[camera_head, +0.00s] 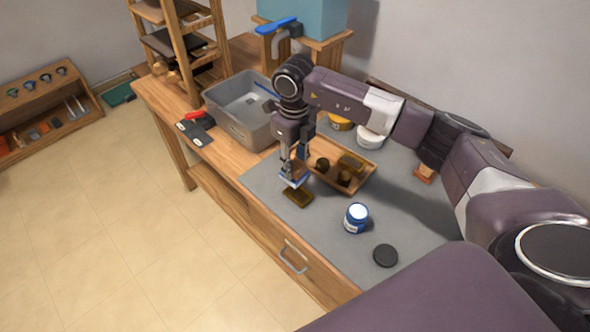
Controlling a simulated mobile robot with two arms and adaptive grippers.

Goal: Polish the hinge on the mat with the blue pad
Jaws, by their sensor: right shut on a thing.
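My right gripper (294,171) points down over the near-left part of the grey mat (325,236). It is shut on the blue pad (296,182), which shows as a thin blue and pale piece under the fingers. The brass-brown hinge (298,198) lies on the mat directly below the pad. I cannot tell whether pad and hinge touch. The gripper and pad hide the hinge's far edge. My left gripper is out of view.
A wooden tray (364,180) with several brownish pieces stands just right of my gripper. An open blue-and-white jar (355,220) and a dark round lid (385,255) are nearer. A grey bin (255,132) stands at left.

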